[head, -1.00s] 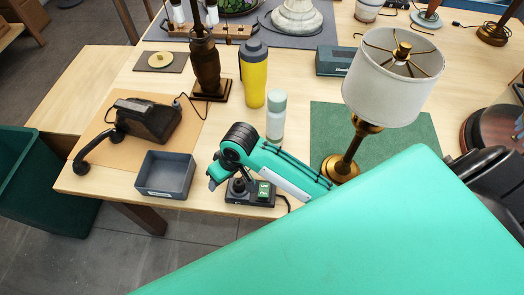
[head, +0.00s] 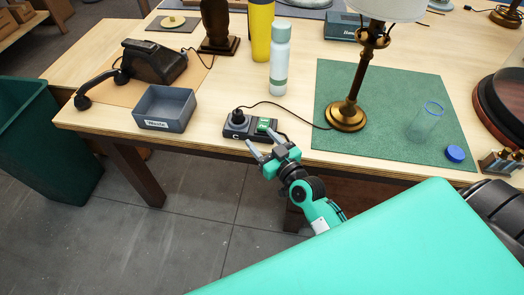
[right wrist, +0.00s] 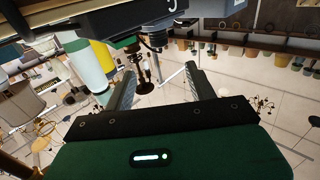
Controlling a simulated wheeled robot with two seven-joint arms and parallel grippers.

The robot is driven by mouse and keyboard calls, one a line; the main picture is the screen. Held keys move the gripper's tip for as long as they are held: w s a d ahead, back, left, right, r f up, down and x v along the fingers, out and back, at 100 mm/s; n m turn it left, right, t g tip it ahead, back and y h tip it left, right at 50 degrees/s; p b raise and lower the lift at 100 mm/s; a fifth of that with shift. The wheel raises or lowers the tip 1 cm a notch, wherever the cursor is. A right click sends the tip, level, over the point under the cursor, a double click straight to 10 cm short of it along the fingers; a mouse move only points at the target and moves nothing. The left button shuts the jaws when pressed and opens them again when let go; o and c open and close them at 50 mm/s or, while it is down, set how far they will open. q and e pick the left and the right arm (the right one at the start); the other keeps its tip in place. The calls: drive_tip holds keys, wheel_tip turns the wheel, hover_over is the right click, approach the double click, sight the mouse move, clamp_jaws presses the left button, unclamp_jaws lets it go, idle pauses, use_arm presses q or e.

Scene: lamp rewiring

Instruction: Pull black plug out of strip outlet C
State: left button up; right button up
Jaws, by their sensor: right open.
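The dark power strip (head: 250,128) lies at the table's front edge, with a letter C on its left front. The black plug (head: 238,116) stands upright in the outlet at that end, and its cord runs to the brass lamp (head: 347,115). My right gripper (head: 264,142) is open and empty, just in front of the table edge and below the strip. In the right wrist view, the black plug (right wrist: 156,40) appears upside down beyond and above the open fingers (right wrist: 160,80), apart from them. My left gripper is not in view.
A grey labelled bin (head: 164,125) stands left of the strip. A pale bottle (head: 279,75) stands behind it. A green mat (head: 400,145) lies on the right, with a clear jar (head: 428,118) and a blue lid (head: 455,154). The floor in front is clear.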

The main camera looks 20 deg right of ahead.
sight(240, 115)
drive_tip(key=w+a+p, duration=0.1)
drive_tip(key=w, duration=0.8)
drive_tip(key=w+a+p, duration=0.1)
drive_tip(key=w, duration=0.3)
drive_tip(key=shift+w+a+p, duration=0.3)
drive_tip(key=shift+w, duration=0.05)
drive_tip(key=c, duration=1.1)
drive_tip(key=shift+o, duration=0.2)
drive_tip(key=shift+r, duration=0.2)
drive_tip(key=shift+r+p, duration=2.25)
drive_tip(key=shift+p, duration=0.1)
